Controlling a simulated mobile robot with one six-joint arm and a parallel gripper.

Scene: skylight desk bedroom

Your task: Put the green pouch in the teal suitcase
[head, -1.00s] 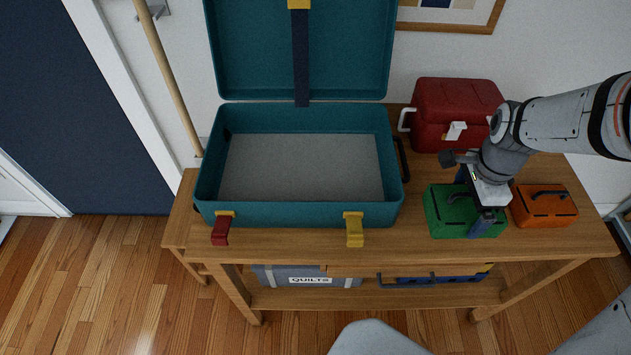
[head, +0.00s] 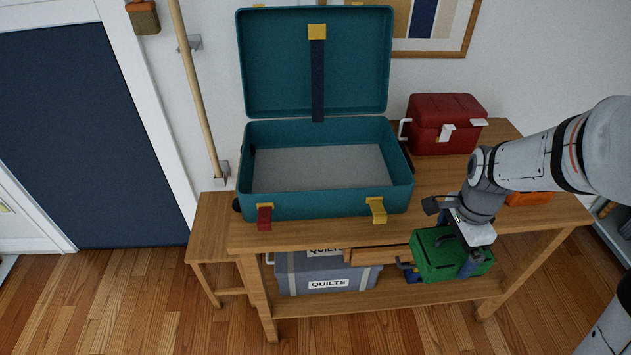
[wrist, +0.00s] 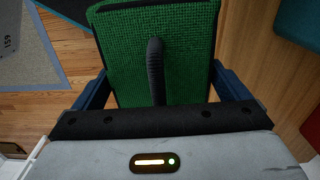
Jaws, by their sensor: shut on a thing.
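The green pouch (head: 432,262) is a boxy green bag with a dark handle. My gripper (head: 460,252) is shut on it and holds it off the tabletop, in front of the table's front edge at the right. In the wrist view the pouch (wrist: 155,45) sits between my two blue fingers, its black handle pointing toward the palm. The teal suitcase (head: 330,203) stands open on the table, left of the pouch, with its lid up against the wall side. Its grey-lined inside is empty. A red latch and a yellow latch hang at its front.
A red cooler-like box (head: 443,125) stands at the back right of the table (head: 432,190). An orange pouch (head: 530,198) is partly hidden behind my arm. A grey quilts box (head: 325,275) is on the lower shelf. Bare tabletop lies right of the suitcase.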

